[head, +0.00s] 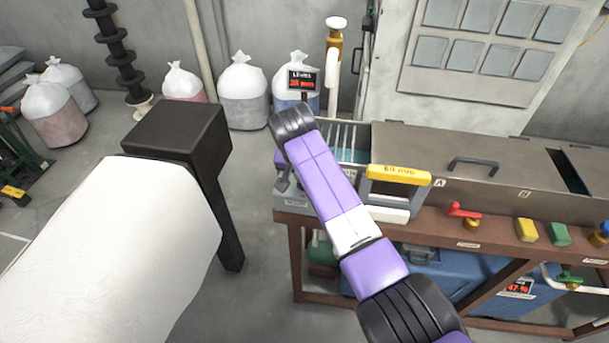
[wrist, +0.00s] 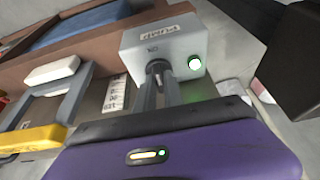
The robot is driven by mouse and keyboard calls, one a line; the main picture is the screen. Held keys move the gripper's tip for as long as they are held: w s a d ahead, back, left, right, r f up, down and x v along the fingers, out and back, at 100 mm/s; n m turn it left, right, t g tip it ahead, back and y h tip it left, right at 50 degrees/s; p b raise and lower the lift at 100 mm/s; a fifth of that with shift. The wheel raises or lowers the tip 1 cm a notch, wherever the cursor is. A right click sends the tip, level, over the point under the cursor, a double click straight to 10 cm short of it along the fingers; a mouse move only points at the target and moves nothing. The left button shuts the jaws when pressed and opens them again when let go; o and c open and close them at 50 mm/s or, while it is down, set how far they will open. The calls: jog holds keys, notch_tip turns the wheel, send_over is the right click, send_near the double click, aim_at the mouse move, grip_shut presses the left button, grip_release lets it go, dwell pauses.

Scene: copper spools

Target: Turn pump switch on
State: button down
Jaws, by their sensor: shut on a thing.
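The pump switch is a grey box (wrist: 185,42) with a "PUMP" label, upside down in the wrist view, and a dark switch handle (wrist: 155,68) on its face. An "ON" mark sits beside the handle. A round lamp (wrist: 195,62) on the box glows bright white-green. My gripper (wrist: 158,80) has its two grey fingers shut on the handle, one on each side. In the head view the box (head: 290,203) is at the bench's left end, partly hidden by my purple arm, with my gripper (head: 283,180) at it.
A yellow-handled "60 mm" frame (head: 398,174) stands right of my arm on the bench (head: 440,228). A long metal tank (head: 455,165) lies behind it. A red-handled valve (head: 464,210) is further right. A black post (head: 215,150) stands left of the bench.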

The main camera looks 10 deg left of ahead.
jog(key=c, duration=1.4)
grip_release()
jog(key=shift+c, duration=0.2)
jog(key=shift+r, duration=0.1)
jog(key=b+v, duration=0.1)
jog(key=v, duration=0.6)
jog(key=shift+r, duration=0.3)
jog(key=shift+s, duration=0.1)
